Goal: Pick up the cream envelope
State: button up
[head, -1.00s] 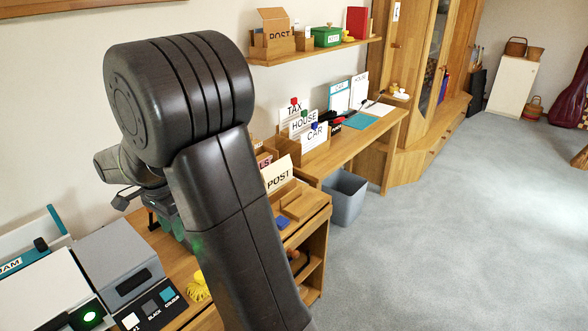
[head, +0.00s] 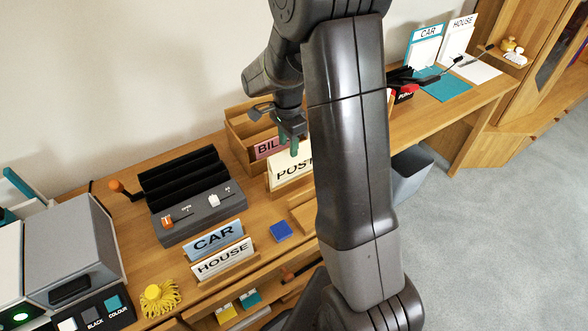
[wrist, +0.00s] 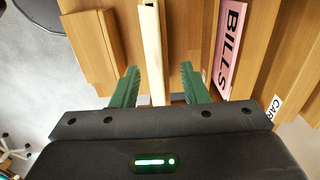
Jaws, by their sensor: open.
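My gripper (head: 290,146) is open, pointing down at the top of this piece. In the wrist view the fingers (wrist: 159,69) are on either side of it, with a gap on each side. Whether any finger touches it I cannot tell.
A pink BILLS card (wrist: 229,45) stands beside the right finger, in a wooden sorter (head: 240,135). CAR (head: 214,239) and HOUSE (head: 222,260) cards, a blue pad (head: 281,231) and a dark slotted machine (head: 190,190) are on the desk to the left. A grey bin (head: 412,170) stands right.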

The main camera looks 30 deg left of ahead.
aim_at(295, 166)
jog(key=f, duration=0.2)
jog(key=d+f, duration=0.1)
jog(key=f, duration=0.1)
jog(key=shift+w+p, duration=0.25)
jog(key=shift+p, duration=0.05)
jog(key=shift+f, duration=0.65)
jog(key=shift+r, duration=0.1)
grip_shut()
jog(key=shift+a, duration=0.1)
